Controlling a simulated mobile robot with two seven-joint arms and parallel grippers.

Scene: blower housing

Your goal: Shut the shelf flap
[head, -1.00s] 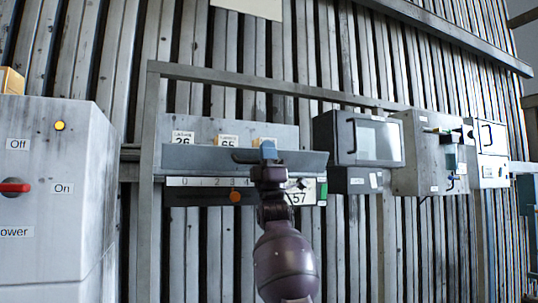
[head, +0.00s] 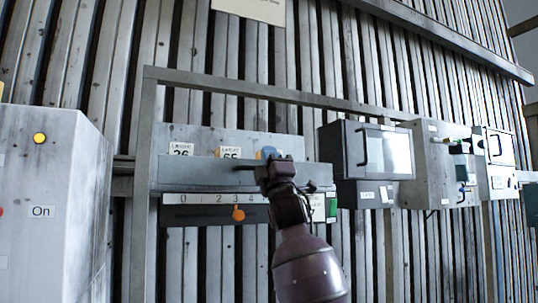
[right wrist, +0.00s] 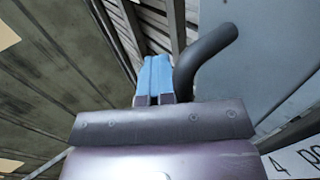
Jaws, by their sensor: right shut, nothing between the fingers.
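The shelf flap (head: 200,175) is a long grey panel along the front of the shelf (head: 205,140). Its right end juts past the shelf body, and two number cards show above its top edge. I cannot tell its exact angle. A dark bar handle (head: 241,168) is on its face, partly hidden by my gripper. My right gripper (head: 268,152) is at the flap's middle. In the right wrist view its blue fingertips (right wrist: 154,72) are together and empty, right beside the dark hooked handle (right wrist: 207,55); I cannot tell if they touch. The flap's grey face (right wrist: 265,60) lies to the right. My left gripper is not in view.
Below the flap runs a 0–4 scale (head: 215,199) with an orange slider (head: 238,214). A grey cabinet (head: 55,200) with a lit lamp stands at left. A dark windowed box (head: 372,150) and a grey box (head: 437,155) hang to the right.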

